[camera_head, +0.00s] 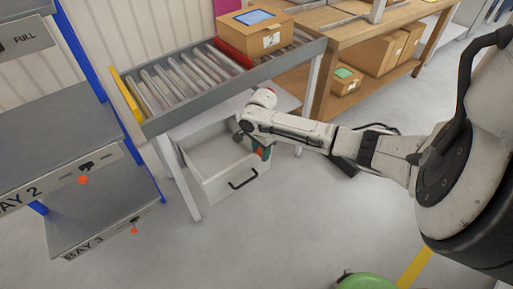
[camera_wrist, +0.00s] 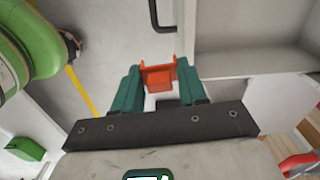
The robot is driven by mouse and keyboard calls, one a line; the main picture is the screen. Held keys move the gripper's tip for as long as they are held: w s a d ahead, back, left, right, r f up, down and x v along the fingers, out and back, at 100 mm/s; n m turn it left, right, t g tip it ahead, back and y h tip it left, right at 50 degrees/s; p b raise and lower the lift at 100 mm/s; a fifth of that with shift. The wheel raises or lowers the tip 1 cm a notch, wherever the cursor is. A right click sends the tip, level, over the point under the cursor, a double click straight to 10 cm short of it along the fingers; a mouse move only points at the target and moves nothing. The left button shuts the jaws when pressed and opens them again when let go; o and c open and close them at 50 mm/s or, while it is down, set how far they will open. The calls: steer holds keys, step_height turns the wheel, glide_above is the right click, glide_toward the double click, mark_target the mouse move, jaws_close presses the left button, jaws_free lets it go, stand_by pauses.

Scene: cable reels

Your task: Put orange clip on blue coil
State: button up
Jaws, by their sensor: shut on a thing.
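My gripper (camera_wrist: 158,90) has teal fingers and is shut on the orange clip (camera_wrist: 159,76), which sits between the fingertips in the wrist view. In the head view my gripper (camera_head: 263,152) hangs at the right side of the open white drawer (camera_head: 209,178), above or beside its rim; I cannot tell how high. The clip is mostly hidden there by the fingers and wrist. The drawer also shows at the upper right of the wrist view (camera_wrist: 247,64), with its black handle at the top. No blue coil shows in either view.
A roller conveyor (camera_head: 180,85) with a cardboard box (camera_head: 256,33) stands over the drawer. Shelves marked BAY 2 (camera_head: 68,140) and BAY 3 (camera_head: 95,210) stand at the left. A wooden bench (camera_head: 345,35) holds cartons behind. The grey floor in front of the drawer is clear.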

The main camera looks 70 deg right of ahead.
steer(key=w+a+f+n, duration=0.2)
steer(key=a+f+n, duration=0.3)
steer(key=a, duration=0.7)
steer(key=w+a+f+n, duration=0.1)
steer(key=a+f+n, duration=0.4)
steer(key=a+n, duration=0.5)
steer(key=w+a+f+n, duration=0.2)
steer(key=a+n, duration=0.6)
steer(key=a, duration=0.8)
step_height(320, 180, down, 3)
steer(key=shift+w+r, duration=0.1)
steer(key=shift+w, duration=0.25)
